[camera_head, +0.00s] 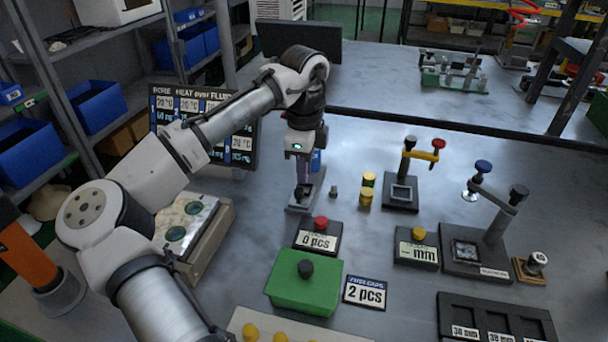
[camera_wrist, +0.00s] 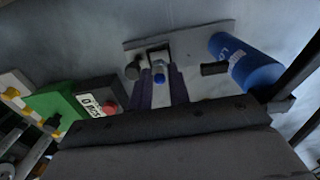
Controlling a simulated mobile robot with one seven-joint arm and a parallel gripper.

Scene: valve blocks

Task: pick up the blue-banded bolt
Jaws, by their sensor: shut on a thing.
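In the wrist view my gripper (camera_wrist: 159,82) points down with its two dark fingers close together.
A blue lettered cylinder (camera_wrist: 245,65) stands close beside the fingers. A small grey-green peg (camera_head: 333,191) and yellow-topped cylinders (camera_head: 367,190) stand to the right. A red-button block (camera_head: 319,235) and green box (camera_head: 304,283) are in front. Bare table lies behind the cylinders.

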